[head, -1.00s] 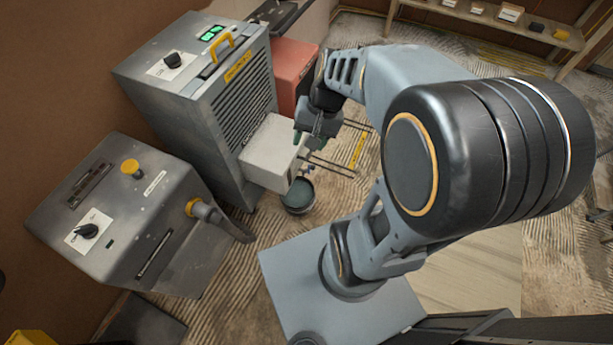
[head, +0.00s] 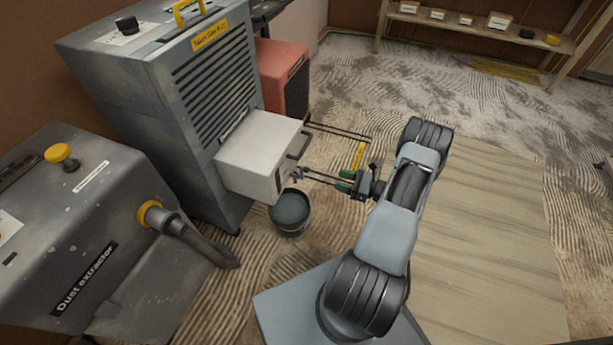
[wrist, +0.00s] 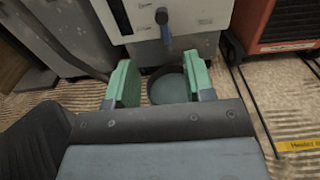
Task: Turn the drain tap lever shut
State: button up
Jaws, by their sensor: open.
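The drain tap (head: 298,174) is a small blue piece low on the front of a white tank box, which sticks out from the grey dryer. In the wrist view its blue lever (wrist: 166,34) appears to point down, below a dark knob-like piece. A dark bucket (head: 290,212) stands on the floor under the tap. My gripper (head: 345,181) is open and empty, to the right of the tap and apart from it. In the wrist view the lever lies ahead, between and beyond the green fingers of my gripper (wrist: 158,62).
The white tank box (head: 262,150) has a dark handle (head: 299,146). A red heater (head: 283,80) stands behind, with a floor outline and a yellow label (head: 359,155) before it. The dust extractor (head: 85,240) and its hose are at left. Boards on the right are clear.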

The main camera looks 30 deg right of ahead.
aim_at(309, 170)
jog(key=b+x, duration=0.1)
jog(key=x, duration=0.5)
jog(key=b+x, duration=0.2)
jog(key=x, duration=0.5)
jog(key=shift+w+a+f, duration=0.1)
jog(key=shift+w+f, duration=0.1)
jog(key=shift+f, duration=0.05)
jog(key=shift+c, duration=0.2)
grip_shut()
